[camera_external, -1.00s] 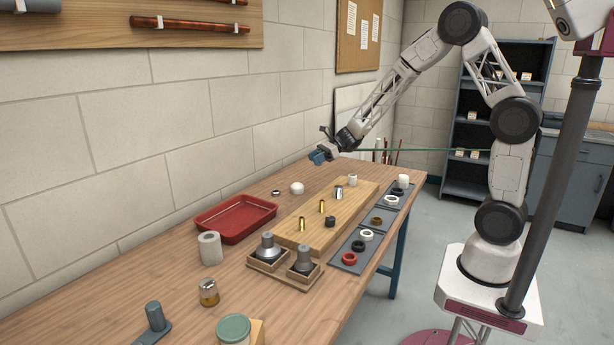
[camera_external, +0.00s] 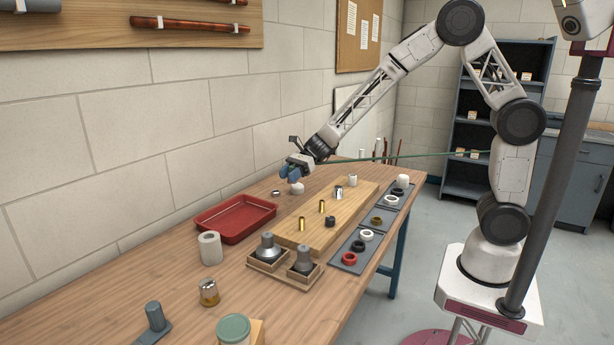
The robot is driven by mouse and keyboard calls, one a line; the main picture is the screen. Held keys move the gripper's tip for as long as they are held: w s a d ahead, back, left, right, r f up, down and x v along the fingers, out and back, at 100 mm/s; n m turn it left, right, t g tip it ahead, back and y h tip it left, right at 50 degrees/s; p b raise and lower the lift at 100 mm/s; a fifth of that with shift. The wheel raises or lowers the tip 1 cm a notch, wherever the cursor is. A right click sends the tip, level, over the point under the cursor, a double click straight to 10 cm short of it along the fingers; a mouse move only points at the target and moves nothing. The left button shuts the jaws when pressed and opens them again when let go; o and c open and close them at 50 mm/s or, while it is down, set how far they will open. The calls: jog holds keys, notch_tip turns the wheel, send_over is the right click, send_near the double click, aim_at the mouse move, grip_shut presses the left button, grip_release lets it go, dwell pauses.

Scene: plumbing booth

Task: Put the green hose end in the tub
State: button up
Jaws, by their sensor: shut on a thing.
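A thin green hose (camera_external: 425,155) runs from my gripper (camera_external: 289,173) to the right, across the back of the table, to near my arm's lower links. My gripper is shut on the hose end, which its fingers hide. It hangs in the air over the back part of the table, just above a white fitting (camera_external: 297,188); I cannot tell the exact height. The red tub (camera_external: 203,226), a shallow tray, sits on the table by the wall, lower left of my gripper. It looks empty.
A wooden board (camera_external: 285,238) with brass fittings lies right of the tub. Grey mats (camera_external: 346,261) with rings line the table's right edge. A white roll (camera_external: 210,248) and a wooden holder with grey cones (camera_external: 268,246) stand in front of the tub. The wall closes the left side.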

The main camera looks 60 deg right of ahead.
aim_at(232, 334)
jog(key=s+a+n+g, duration=0.1)
jog(key=s+a+g, duration=0.15)
jog(key=a, duration=0.45)
jog(key=s+a+n+g, duration=0.1)
jog(key=s+a+n, duration=0.1)
jog(key=s+a, duration=0.35)
jog(key=s+a+r+n+g+h, duration=0.1)
jog(key=s+a+n+g, duration=0.2)
jog(key=s+a, duration=1)
jog(key=s+a+r+n+g+h, duration=0.1)
jog(key=s+a+r+n+g, duration=0.1)
jog(key=s+a, duration=1)
jog(key=a+n+g, duration=0.1)
jog(key=a+g, duration=0.1)
jog(key=a, duration=0.3)
jog(key=shift+s+n+h, duration=0.35)
jog(key=shift+n+h, duration=0.05)
jog(key=shift+w+a+r+g, duration=0.1)
jog(key=shift+a+g, duration=0.1)
jog(key=shift+g, duration=0.05)
jog(key=w+a, duration=0.2)
jog(key=a, duration=0.2)
jog(key=w+a+f, duration=0.1)
jog(key=w+a, duration=0.2)
jog(key=a, duration=0.2)
jog(key=w+a, duration=0.2)
jog(key=a, duration=0.2)
jog(key=shift+w+a+f, duration=0.25)
jog(key=shift+w+a, duration=0.1)
jog(key=shift+w, duration=0.05)
